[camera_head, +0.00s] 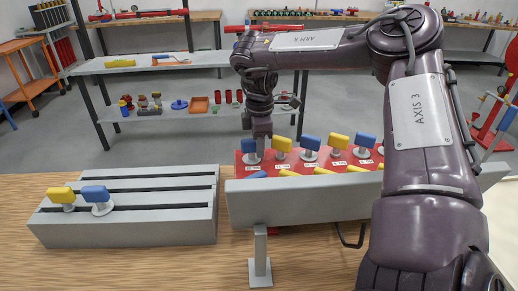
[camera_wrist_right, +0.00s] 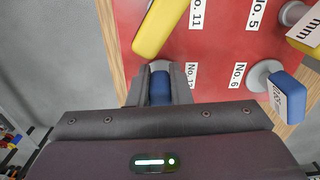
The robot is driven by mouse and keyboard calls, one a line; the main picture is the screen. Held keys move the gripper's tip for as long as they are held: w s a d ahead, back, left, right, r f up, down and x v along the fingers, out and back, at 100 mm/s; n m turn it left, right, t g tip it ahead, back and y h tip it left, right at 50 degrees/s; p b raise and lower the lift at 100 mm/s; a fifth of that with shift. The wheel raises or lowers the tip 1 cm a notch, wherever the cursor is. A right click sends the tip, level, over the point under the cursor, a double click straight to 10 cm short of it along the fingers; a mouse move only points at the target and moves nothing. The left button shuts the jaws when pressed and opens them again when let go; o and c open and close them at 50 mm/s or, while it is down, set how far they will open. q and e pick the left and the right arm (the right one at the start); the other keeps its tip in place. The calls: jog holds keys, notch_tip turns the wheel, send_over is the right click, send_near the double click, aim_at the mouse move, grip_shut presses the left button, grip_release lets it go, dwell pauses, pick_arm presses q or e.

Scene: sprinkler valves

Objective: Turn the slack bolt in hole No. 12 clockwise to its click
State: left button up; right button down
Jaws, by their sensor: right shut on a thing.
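My right gripper (camera_head: 259,146) reaches down to the left end of a red panel (camera_head: 312,160). In the right wrist view its fingers (camera_wrist_right: 161,92) are shut on a blue bolt head (camera_wrist_right: 160,88), one finger on each side. The label beside this bolt reads "No. 1" with its last digit partly hidden, so it looks like No. 12. The bolt's blue head also shows in the head view (camera_head: 249,145), partly covered by the fingers. Its shank and hole are hidden. My left gripper is not in view.
A yellow bolt (camera_wrist_right: 160,25) by No. 11 and a blue bolt (camera_wrist_right: 284,95) by No. 6 stand close to the held one. More blue and yellow bolts line the panel. A grey slotted rack (camera_head: 150,215) with two bolts stands left on the wooden bench (camera_head: 30,265).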

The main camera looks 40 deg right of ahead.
jog(key=shift+f, duration=0.1)
jog(key=shift+s+f+m+b, duration=0.1)
jog(key=shift+f+m+b, duration=0.05)
jog(key=shift+m+b, duration=0.3)
jog(key=shift+s+a+m+b, duration=0.1)
jog(key=shift+a+m+b, duration=0.1)
jog(key=shift+m+b, duration=0.75)
jog(key=shift+s+a+m+b, duration=0.15)
jog(key=shift+m+b, duration=0.4)
jog(key=shift+m, duration=0.35)
jog(key=shift+r+m, duration=0.2)
jog(key=shift+m, duration=0.1)
